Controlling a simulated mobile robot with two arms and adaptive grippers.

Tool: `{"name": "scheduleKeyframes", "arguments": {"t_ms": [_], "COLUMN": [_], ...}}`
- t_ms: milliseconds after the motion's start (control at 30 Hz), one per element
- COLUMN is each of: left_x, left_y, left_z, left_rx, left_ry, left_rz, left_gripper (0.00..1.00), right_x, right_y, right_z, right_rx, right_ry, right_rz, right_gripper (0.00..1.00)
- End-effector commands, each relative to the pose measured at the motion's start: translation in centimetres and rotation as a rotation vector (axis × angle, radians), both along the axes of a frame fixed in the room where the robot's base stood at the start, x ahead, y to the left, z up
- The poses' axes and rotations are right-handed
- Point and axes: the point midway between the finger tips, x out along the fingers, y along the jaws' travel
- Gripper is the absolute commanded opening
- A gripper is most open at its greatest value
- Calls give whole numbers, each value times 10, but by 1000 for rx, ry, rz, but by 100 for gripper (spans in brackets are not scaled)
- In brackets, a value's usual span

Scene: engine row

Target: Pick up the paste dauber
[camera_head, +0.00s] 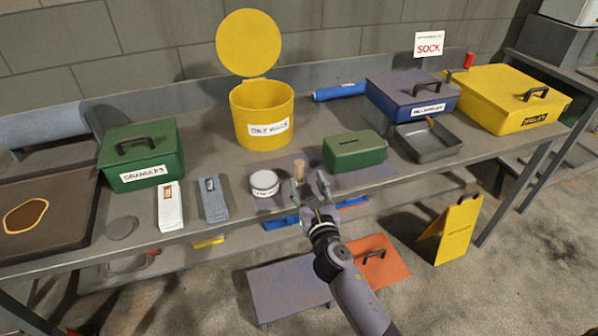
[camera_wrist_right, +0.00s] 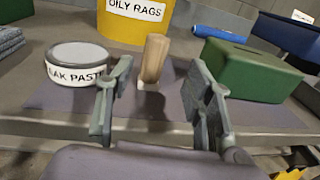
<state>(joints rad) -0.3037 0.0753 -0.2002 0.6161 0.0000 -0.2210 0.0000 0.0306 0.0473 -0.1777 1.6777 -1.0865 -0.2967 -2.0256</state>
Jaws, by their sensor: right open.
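The paste dauber shows as an upright, light wooden handle (camera_head: 299,169) on the bench, and in the right wrist view (camera_wrist_right: 154,60) a small pale part shows at its foot. My right gripper (camera_head: 311,184) is at the bench's front edge, open. In the right wrist view its two fingers (camera_wrist_right: 163,100) stand apart, with the dauber beyond and between them, nearer the left finger. I see no contact. My left gripper is in neither view.
A paste tin (camera_head: 264,183) stands left of the dauber, and a green slotted box (camera_head: 355,152) stands right of it. A yellow oily rags bin (camera_head: 262,108) is behind with its lid up. A yellow floor sign (camera_head: 455,232) stands below.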

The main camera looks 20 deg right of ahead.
Motion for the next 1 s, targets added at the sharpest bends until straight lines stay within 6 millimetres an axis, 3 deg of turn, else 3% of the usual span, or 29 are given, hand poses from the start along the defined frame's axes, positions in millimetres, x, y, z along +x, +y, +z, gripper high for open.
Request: {"name": "scheduleKeyframes", "arguments": {"t_ms": [267,600,867,1000], "left_x": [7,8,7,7], "left_y": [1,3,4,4], "left_z": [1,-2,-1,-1], "left_rx": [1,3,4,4], "left_ry": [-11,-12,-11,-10], "left_rz": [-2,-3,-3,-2], "left_gripper": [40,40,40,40], "right_x": [22,65,68,67], "right_y": [0,2,2,2], "right_z": [1,2,2,2], "right_rx": [2,2,1,1], "right_ry": [0,0,1,1], "right_rz": [-1,-1,0,0], "right_gripper": [48,48,48,39]}}
